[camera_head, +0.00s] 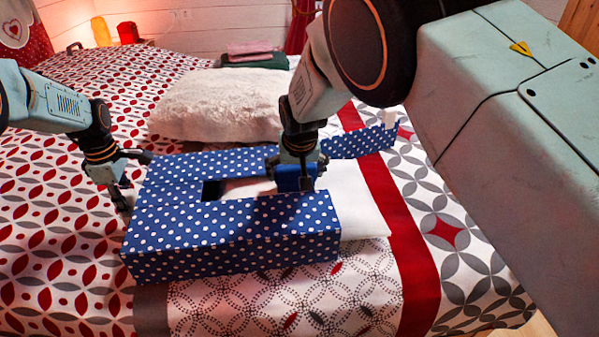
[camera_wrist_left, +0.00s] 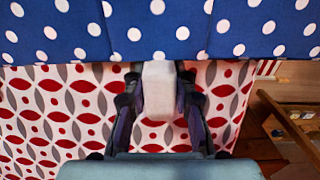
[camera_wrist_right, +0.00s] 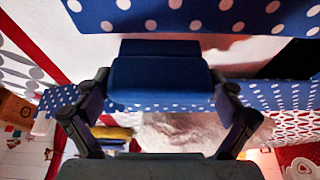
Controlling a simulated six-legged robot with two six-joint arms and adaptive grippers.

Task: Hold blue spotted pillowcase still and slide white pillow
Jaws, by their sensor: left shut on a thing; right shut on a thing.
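The blue spotted pillowcase (camera_head: 235,245) lies on the bed as a boxy sleeve with a gap along its top. The white pillow (camera_head: 358,200) lies partly inside it and sticks out at the right end. My left gripper (camera_head: 133,182) is at the pillowcase's left end, shut on a small white block (camera_wrist_left: 158,88) beside the spotted cloth. My right gripper (camera_head: 298,172) is over the gap, shut on a plain blue block (camera_head: 292,180), which also shows in the right wrist view (camera_wrist_right: 160,75). How this block meets the pillow is hidden.
A fluffy white cushion (camera_head: 220,105) lies behind the pillowcase. A blue spotted strip (camera_head: 360,143) stands at the back right with a white block (camera_head: 389,118) at its end. Patterned bedding is clear at front right.

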